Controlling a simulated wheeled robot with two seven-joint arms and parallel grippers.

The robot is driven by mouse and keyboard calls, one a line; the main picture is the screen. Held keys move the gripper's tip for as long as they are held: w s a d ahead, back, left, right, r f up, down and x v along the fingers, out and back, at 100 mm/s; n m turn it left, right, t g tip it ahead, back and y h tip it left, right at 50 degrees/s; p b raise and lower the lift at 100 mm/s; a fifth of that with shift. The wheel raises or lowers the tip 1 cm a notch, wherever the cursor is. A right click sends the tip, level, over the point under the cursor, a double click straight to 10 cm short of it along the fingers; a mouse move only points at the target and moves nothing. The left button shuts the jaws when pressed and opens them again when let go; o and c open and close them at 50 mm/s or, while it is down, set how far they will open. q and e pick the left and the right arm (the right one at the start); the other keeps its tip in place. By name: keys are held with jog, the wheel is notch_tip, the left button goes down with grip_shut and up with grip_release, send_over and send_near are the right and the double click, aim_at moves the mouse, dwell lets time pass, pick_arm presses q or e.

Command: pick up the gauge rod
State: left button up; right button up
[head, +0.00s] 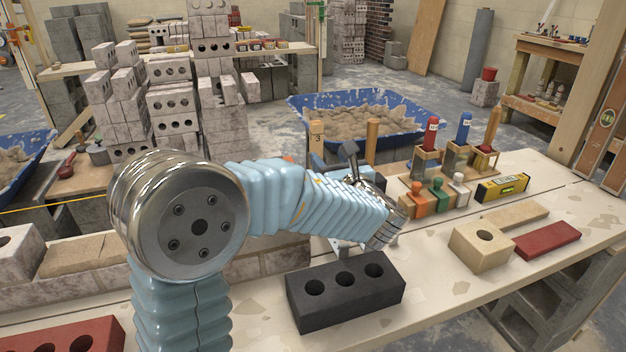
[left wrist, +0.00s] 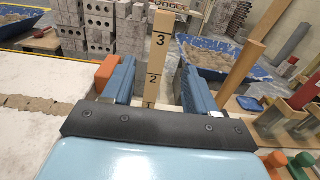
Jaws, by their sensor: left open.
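The gauge rod is a pale wooden upright with black marks and the numbers 1, 2 and 3 in the left wrist view (left wrist: 154,62). In the head view only its upper part with the 3 shows (head: 316,134); my arm hides its lower part. My left gripper (left wrist: 158,85) is open, with one blue finger on each side of the rod and visible gaps between. In the head view the left gripper (head: 335,163) is partly hidden behind my own wrist. The rod's foot is hidden. My right gripper is not in view.
A plain wooden post (head: 373,140) stands close right of the rod. Red, blue and wooden-handled tools (head: 463,140) stand further right, behind small coloured-top items (head: 437,196). A black three-hole brick (head: 345,291) lies in front. A blue mortar tub (head: 420,124) is behind.

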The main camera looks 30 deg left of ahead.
aim_at(319, 145)
pick_arm(q)
jog(key=x, duration=0.5)
jog(key=shift+w+a, duration=0.2)
jog(key=shift+a, duration=0.05)
jog(key=x, duration=0.5)
jog(key=shift+a+f+p, duration=0.1)
jog(key=shift+f+p, duration=0.2)
jog(key=shift+p, duration=0.1)
jog(key=shift+c, duration=0.3)
grip_shut()
